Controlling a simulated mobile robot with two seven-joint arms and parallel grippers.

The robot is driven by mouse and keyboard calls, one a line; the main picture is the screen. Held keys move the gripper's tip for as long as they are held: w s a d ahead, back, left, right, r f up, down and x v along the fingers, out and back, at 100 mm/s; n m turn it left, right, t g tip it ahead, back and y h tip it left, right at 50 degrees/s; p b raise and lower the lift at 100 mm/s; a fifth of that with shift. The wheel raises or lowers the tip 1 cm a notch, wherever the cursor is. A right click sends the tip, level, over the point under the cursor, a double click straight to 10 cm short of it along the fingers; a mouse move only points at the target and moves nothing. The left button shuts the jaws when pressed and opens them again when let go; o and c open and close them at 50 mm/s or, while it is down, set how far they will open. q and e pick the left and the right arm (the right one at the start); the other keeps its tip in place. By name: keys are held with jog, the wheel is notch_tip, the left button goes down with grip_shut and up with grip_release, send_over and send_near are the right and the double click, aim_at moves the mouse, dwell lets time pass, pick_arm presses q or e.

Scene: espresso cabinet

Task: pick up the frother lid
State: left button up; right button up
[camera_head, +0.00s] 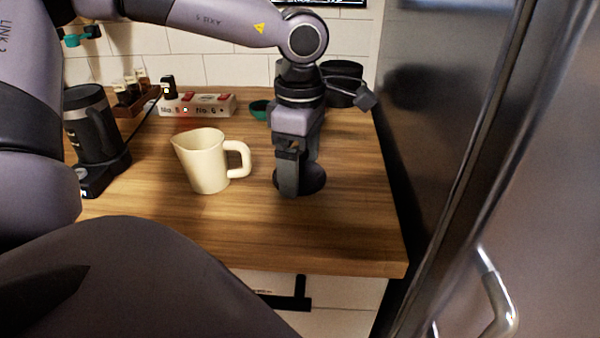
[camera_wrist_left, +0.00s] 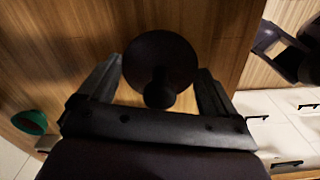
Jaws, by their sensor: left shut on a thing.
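The frother lid (camera_head: 315,178) is a dark round disc near the right side of the wooden counter. It also shows in the left wrist view (camera_wrist_left: 150,48), with a knob standing toward the camera. My left gripper (camera_head: 297,182) points down over it and partly hides it in the head view. In the wrist view its two fingers (camera_wrist_left: 159,75) lie on either side of the lid's knob, and the gripper is shut on the lid. The lid looks at or very close to the counter top. My right gripper is not in view.
A cream jug (camera_head: 205,162) stands left of my gripper. A black frother-like machine (camera_head: 92,125) is farther left. A green bowl (camera_head: 260,109), a black canister (camera_head: 343,78) and a labelled rack (camera_head: 200,106) are behind. A metallic fridge (camera_head: 450,120) borders the right edge. The counter's front is clear.

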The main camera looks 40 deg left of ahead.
pick_arm(q)
notch_tip(320, 180, up, 17)
jog(key=p, duration=0.1)
jog(key=shift+p, duration=0.3)
jog(key=shift+s, duration=0.1)
